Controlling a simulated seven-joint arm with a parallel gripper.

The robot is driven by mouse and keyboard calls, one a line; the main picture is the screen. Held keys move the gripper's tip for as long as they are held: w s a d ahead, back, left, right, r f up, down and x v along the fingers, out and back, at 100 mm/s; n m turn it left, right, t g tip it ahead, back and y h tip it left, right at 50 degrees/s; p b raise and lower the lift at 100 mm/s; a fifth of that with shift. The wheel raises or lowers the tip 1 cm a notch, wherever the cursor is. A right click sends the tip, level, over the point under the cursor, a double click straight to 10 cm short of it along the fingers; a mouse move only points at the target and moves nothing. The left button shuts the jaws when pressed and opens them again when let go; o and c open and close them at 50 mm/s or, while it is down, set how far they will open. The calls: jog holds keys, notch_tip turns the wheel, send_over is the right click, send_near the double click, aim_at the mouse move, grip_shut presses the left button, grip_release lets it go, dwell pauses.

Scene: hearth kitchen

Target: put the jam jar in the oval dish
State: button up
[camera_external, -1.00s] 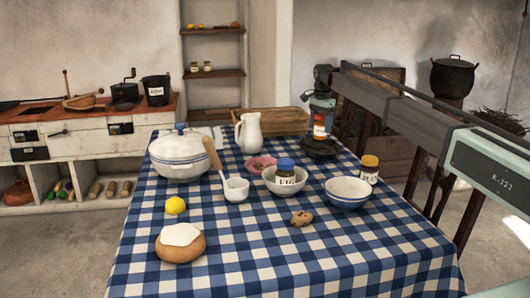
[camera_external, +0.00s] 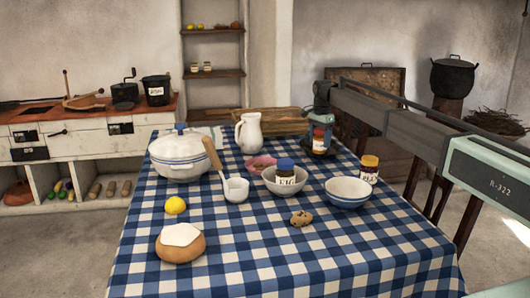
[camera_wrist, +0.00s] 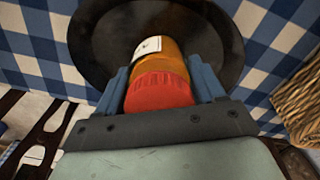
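A jar with a red lid and amber contents (camera_external: 319,141) is at the far right of the table; in the wrist view the jar (camera_wrist: 158,70) lies between my fingers. I take it for the jam jar, though its label is not readable. My gripper (camera_external: 320,125) points down over it, and in the wrist view the blue fingers (camera_wrist: 160,88) press close on both sides of it. A dark round-looking dish (camera_wrist: 92,35) is beneath the jar, likely the oval dish. The jar is over or in it; whether its base touches is hidden.
A blue-rimmed bowl (camera_external: 347,197) and another jar (camera_external: 369,170) are nearer right. The front right cloth is clear.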

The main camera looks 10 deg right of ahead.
jog(key=o, duration=0.4)
jog(key=shift+o, duration=0.2)
notch_tip(320, 180, up, 12)
jog(key=shift+r, duration=0.15)
dwell(0.4)
